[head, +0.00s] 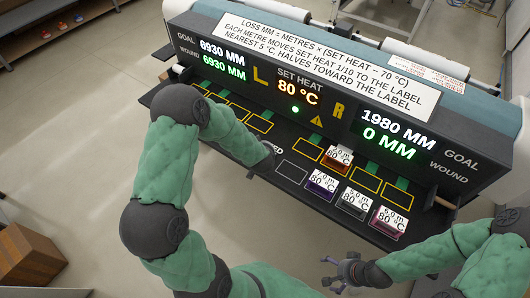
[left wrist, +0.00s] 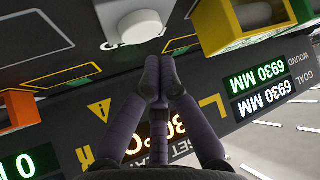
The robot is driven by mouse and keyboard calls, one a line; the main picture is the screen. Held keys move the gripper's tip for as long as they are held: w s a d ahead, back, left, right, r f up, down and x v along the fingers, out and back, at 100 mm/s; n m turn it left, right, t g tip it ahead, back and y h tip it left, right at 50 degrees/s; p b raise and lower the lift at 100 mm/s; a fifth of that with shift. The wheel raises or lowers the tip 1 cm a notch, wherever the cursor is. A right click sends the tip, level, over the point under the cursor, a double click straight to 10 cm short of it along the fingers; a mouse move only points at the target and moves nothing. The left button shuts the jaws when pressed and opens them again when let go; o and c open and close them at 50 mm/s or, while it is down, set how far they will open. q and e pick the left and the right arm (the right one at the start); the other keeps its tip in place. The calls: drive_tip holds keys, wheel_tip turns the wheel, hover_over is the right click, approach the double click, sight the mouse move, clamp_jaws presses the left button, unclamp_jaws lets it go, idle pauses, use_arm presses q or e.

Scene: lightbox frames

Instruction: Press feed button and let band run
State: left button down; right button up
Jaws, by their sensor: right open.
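The machine panel (head: 270,100) shows set heat 80 °C. Its left display (head: 223,58) reads goal 6930 MM and wound 6930 MM; its right display (head: 390,140) reads goal 1980 MM and wound 0 MM. A round white button (left wrist: 140,27) is just beyond the tips of my left gripper (left wrist: 160,62), whose fingers are together and empty. I cannot tell whether they touch it. In the head view my left arm hides the button. My right gripper (head: 343,270) is open and empty, below the front edge of the console.
An orange block (head: 337,158) sits in a yellow-outlined slot. Purple (head: 321,184), grey (head: 353,203) and pink (head: 388,222) blocks labelled 80 °C stand along the front. A brown box (head: 28,260) stands on the floor.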

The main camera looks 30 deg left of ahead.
use_arm(q)
drive_tip(key=shift+r+p, duration=1.8)
drive_tip(key=shift+r, duration=0.35)
drive_tip(key=shift+f, duration=0.1)
